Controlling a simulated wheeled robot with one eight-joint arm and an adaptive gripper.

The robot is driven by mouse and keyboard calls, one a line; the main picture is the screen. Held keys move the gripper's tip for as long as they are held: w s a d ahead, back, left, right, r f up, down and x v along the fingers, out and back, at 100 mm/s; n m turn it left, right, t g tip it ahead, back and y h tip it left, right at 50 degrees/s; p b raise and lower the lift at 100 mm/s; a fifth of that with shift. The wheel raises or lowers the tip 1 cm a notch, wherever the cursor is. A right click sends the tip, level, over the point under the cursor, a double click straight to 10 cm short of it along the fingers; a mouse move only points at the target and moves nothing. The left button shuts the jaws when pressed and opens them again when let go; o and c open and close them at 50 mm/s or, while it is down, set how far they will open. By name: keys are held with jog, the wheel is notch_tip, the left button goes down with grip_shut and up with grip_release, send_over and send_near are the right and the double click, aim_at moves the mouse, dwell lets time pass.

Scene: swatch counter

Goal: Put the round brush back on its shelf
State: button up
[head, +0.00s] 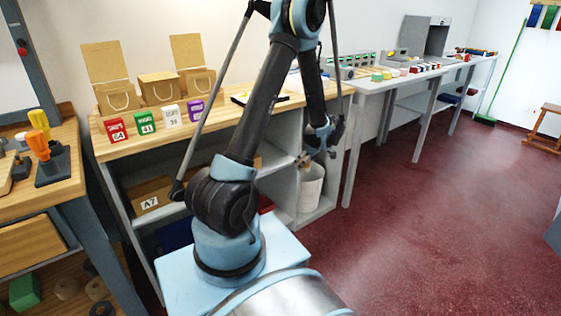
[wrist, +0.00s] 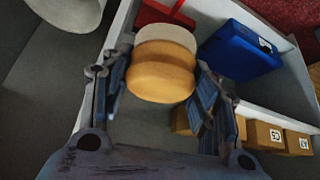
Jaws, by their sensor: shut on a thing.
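The round brush (wrist: 160,72) is a thick disc in the wrist view, with an orange-tan wooden face and a paler cream layer behind it. My gripper (wrist: 163,88) is shut on it, with one finger at each side. In the head view my gripper (head: 319,145) hangs low at the right end of the wooden counter, with the small brown brush (head: 304,160) at its tip. The brush is just above a pale bin. Beyond the brush, the wrist view shows a white-walled shelf unit (wrist: 253,90). The brush hides part of it.
The pale bin (head: 311,188) stands in the counter's end bay and shows at the upper left of the wrist view (wrist: 68,12). A blue box (wrist: 240,50), a red item (wrist: 165,12) and several numbered cardboard boxes (wrist: 262,135) occupy the shelf area. Red floor is clear at right.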

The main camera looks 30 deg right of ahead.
jog(key=shift+s+d, duration=0.3)
jog(key=w+a, duration=0.1)
jog(key=w, duration=0.4)
jog(key=w+a, duration=0.2)
jog(key=w, duration=0.4)
jog(key=w+a, duration=0.2)
jog(key=w, duration=0.4)
jog(key=shift+a, duration=0.1)
jog(key=shift+w+f, duration=0.15)
jog(key=shift+f, duration=0.6)
jog(key=o, duration=1)
jog(key=shift+f, duration=0.1)
jog(key=shift+o, duration=0.2)
jog(key=v, duration=1.2)
